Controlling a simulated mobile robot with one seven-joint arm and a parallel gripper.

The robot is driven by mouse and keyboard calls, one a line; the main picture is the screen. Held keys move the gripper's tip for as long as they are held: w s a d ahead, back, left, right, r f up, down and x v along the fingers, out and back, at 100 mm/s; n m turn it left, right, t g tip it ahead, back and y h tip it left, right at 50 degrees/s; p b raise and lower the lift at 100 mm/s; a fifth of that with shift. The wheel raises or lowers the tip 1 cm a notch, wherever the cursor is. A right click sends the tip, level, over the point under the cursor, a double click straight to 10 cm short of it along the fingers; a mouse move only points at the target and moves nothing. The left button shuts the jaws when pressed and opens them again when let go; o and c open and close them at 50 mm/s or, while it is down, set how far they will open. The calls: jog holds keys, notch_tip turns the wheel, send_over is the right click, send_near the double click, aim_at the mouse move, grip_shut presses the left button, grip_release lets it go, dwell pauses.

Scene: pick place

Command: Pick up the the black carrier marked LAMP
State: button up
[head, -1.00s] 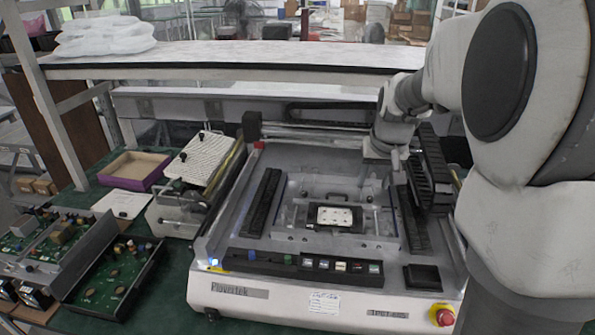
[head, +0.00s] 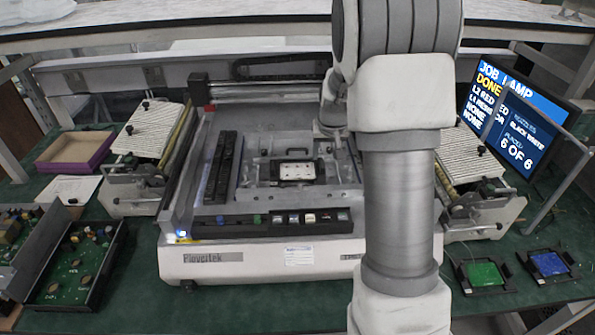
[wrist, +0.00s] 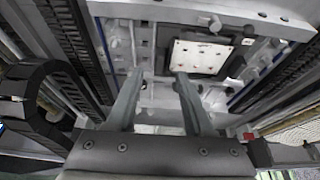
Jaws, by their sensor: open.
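A black carrier (head: 279,171) with a white board in it lies in the middle of the machine bed. Its white board, with small reddish marks, also shows in the wrist view (wrist: 201,56), up and right of my fingers. I cannot read a LAMP mark on it. My gripper (wrist: 158,72) is open and empty, its two fingers apart over the bed, below and left of the board. My arm hides the gripper in the head view. Two other black carriers lie on the green table at right, one with a green board (head: 484,273), one with a blue board (head: 549,264).
A screen (head: 525,110) at right reads JOB LAMP, DONE and 6 OF 6. Feeders with ridged white tops stand left (head: 150,132) and right (head: 470,160) of the machine. Black rails (head: 222,166) flank the bed. A purple-edged tray (head: 75,150) and open board boxes are at left.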

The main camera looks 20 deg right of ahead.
aim_at(323, 165)
jog(key=shift+w+x, duration=0.2)
jog(key=shift+x, duration=3)
grip_shut()
